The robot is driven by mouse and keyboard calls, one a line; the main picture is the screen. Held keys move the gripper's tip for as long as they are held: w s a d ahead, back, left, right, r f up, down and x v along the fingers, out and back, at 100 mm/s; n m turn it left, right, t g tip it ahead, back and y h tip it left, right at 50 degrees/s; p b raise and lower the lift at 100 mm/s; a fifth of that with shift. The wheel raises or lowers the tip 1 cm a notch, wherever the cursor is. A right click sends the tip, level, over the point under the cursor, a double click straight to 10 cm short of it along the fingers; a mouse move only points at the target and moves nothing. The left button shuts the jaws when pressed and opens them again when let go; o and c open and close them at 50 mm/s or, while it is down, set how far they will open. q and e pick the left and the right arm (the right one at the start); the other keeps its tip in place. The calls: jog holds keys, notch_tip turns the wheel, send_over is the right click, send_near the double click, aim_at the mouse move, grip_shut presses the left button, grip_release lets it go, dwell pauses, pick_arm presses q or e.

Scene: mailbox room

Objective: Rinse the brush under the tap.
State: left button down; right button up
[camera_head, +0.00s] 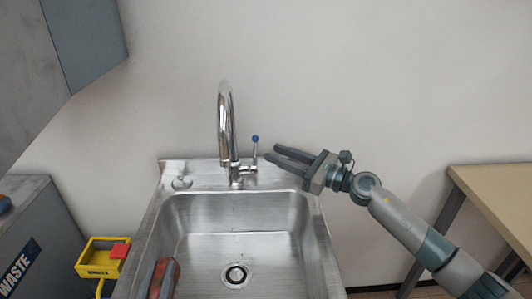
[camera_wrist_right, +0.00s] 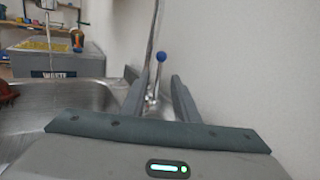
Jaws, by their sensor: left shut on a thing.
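The chrome tap (camera_head: 226,125) stands behind the steel sink (camera_head: 190,225), its spout over the basin. Its lever with a blue knob (camera_head: 255,139) is upright on the right; it also shows in the right wrist view (camera_wrist_right: 161,57). My right gripper (camera_head: 268,153) is open, its fingers on either side of the lever; whether they touch it is unclear. My left gripper (camera_head: 160,274) is at the sink's front left, shut on a reddish thing (camera_head: 168,271), apparently the brush, mostly hidden. A thin line below the spout (camera_wrist_right: 50,55) looks like running water.
A yellow holder (camera_head: 97,262) with a red block (camera_head: 119,251) is left of the sink. A grey waste bin (camera_head: 35,235) stands further left under a grey cabinet (camera_head: 85,40). A wooden table (camera_head: 500,195) is at the right. The basin around the drain (camera_head: 236,275) is clear.

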jog(key=v, duration=0.4)
jog(key=shift+b, duration=0.35)
jog(key=shift+r, duration=0.1)
dwell(0.3)
